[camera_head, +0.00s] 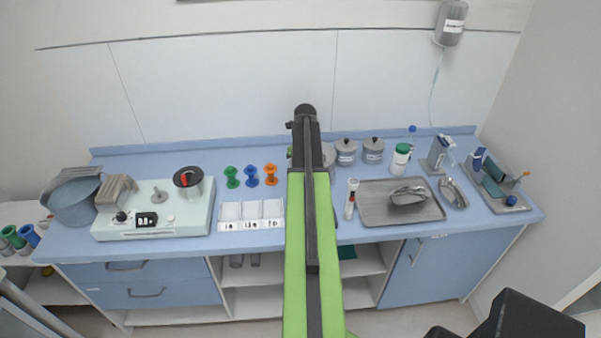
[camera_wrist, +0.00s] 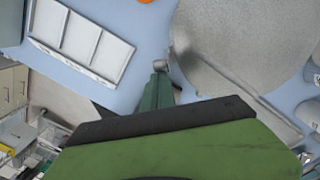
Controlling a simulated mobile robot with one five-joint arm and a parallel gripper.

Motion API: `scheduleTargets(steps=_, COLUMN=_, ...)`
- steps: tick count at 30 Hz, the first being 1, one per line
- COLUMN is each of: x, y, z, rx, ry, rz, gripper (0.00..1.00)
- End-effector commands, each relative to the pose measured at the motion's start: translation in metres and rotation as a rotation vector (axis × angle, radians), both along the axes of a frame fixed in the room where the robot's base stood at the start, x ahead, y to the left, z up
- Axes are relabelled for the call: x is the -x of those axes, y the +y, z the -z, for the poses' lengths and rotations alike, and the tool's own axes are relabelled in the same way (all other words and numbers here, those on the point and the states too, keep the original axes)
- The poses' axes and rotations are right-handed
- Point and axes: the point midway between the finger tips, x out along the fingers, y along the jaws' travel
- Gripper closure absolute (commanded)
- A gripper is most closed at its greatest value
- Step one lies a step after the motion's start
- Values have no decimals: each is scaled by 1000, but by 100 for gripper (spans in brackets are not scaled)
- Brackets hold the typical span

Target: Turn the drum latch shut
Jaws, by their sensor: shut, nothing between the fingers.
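In the wrist view, a large grey round metal surface (camera_wrist: 245,40) fills the upper right; it looks like the drum's body or lid. A grey bar (camera_wrist: 235,95) runs along its lower edge; I cannot tell whether this is the latch. My gripper (camera_wrist: 158,88) is shut and empty, its dark green fingers pointing up the picture, just left of the round surface. A small grey stub (camera_wrist: 161,66) shows at the fingertips; contact is unclear. In the head view my arm hides the gripper. A grey lidded drum (camera_head: 328,155) shows partly at the arm's right side.
A white three-compartment tray (camera_head: 252,224) lies left of my arm, with green, blue and orange spools (camera_head: 270,174) behind. Two grey lidded pots (camera_head: 346,150) (camera_head: 373,149), a tube (camera_head: 351,198) and a metal tray (camera_head: 372,209) stand right. Bare counter shows at back left.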

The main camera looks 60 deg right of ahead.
Motion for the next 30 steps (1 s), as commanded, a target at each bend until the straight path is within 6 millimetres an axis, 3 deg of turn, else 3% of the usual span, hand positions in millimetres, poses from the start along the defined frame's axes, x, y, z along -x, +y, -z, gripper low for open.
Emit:
scheduleTargets(steps=12, x=1, y=-1, z=-17, rx=0, ry=0, rz=1, gripper=100)
scheduleTargets(steps=23, x=2, y=-1, z=-16, rx=0, ry=0, rz=2, gripper=100)
scheduleTargets(steps=30, x=14, y=3, z=-22, rx=0, ry=1, rz=-1, gripper=100)
